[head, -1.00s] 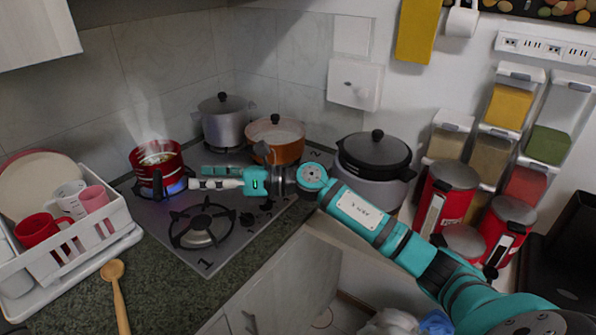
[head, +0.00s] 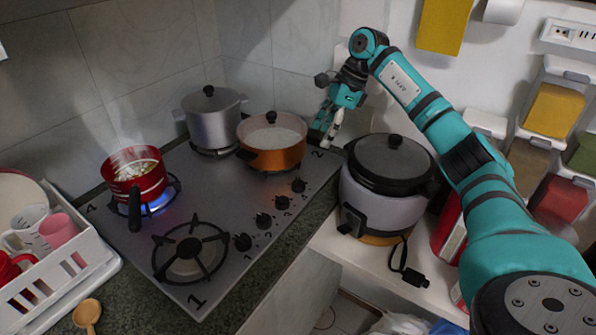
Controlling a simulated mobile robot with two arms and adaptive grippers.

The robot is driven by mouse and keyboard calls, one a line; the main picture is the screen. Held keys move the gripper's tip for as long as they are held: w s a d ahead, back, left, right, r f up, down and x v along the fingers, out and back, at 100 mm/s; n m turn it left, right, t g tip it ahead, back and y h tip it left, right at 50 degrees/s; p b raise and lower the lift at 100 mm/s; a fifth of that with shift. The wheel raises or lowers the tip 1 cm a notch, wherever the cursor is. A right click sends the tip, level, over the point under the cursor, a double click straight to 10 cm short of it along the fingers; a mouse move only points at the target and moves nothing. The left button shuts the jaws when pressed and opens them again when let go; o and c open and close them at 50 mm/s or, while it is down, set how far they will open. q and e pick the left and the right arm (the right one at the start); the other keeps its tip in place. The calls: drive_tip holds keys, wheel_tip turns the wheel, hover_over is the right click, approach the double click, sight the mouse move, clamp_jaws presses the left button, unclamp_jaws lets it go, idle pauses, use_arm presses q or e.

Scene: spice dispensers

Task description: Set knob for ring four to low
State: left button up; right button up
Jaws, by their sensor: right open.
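The gas stove (head: 215,185) is a grey hob with a row of several black knobs (head: 264,221) along its right edge. The marks beside the knobs are too small to read surely. The ring by the printed 4 (head: 91,208), at the hob's left, has a blue flame (head: 158,205) under a steaming red pot (head: 137,176). My right gripper (head: 325,133) is open and empty. It points down near the hob's back right corner by the printed 2, behind the knob row and apart from it. My left gripper is out of view.
An orange pot (head: 272,150) and a grey pot (head: 210,118) stand on the back rings. The front ring (head: 190,253) is bare. A rice cooker (head: 385,190) stands right of the hob. A white dish rack (head: 70,255) is at the left.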

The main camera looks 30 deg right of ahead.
wheel_tip(320, 180, down, 3)
drive_tip(key=a, duration=0.2)
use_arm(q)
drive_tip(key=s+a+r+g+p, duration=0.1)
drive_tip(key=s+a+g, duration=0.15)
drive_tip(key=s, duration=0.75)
use_arm(e)
approach(299, 181)
drive_tip(key=f, duration=0.1)
drive_tip(key=p+x, duration=0.1)
drive_tip(key=x, duration=0.5)
drive_tip(key=shift+w+a+r+p, duration=0.1)
drive_tip(key=shift+a+p, duration=0.15)
drive_tip(key=shift+p, duration=0.15)
drive_tip(key=shift+x, duration=1.05)
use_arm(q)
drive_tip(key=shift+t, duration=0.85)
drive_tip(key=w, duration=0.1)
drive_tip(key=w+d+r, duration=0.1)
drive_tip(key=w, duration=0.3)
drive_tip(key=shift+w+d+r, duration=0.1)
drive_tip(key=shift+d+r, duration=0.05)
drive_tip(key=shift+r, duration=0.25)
use_arm(e)
drive_tip(key=shift+d, duration=0.1)
drive_tip(key=c, duration=1.2)
